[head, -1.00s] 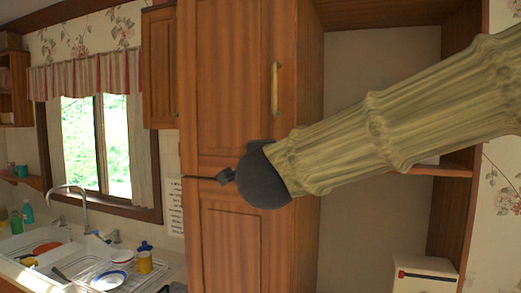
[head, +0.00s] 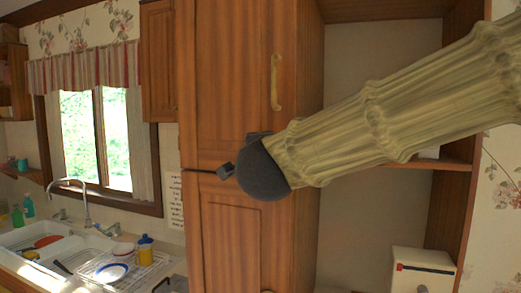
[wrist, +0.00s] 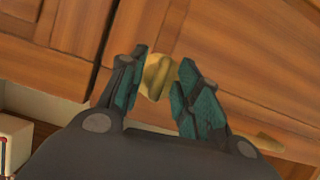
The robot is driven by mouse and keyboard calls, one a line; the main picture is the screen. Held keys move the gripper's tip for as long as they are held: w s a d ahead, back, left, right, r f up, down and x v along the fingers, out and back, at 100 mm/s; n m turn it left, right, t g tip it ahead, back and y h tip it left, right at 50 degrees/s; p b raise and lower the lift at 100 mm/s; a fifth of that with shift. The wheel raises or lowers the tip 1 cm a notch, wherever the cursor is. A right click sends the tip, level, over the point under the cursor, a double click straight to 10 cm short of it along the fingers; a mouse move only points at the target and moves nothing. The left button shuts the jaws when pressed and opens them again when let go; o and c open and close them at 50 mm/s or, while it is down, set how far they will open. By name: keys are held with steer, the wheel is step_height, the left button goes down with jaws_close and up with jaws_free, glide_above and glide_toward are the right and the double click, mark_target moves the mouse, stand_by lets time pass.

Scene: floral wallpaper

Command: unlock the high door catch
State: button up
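A small brass catch (wrist: 158,76) is on the brown wooden cabinet, close to the seam between its doors, in the wrist view. My gripper (wrist: 162,62) has its two fingers spread apart, one on each side of the catch. The fingers are very close to its edges; I cannot tell whether they touch it. In the head view my gripper (head: 224,170) is at the tall cabinet front near the seam between the upper door (head: 230,80) and the lower door (head: 230,230). There the catch is hidden behind the gripper. Both doors look closed.
A long brass handle (head: 276,82) is on the upper door; a handle (wrist: 268,143) also shows in the wrist view. A sink (head: 40,245) and dish rack (head: 112,268) are at left. Open shelving (head: 445,163) and a white box (head: 422,272) are at right.

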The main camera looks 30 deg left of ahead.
steer(key=v, duration=1.2)
steer(key=shift+f, duration=0.15)
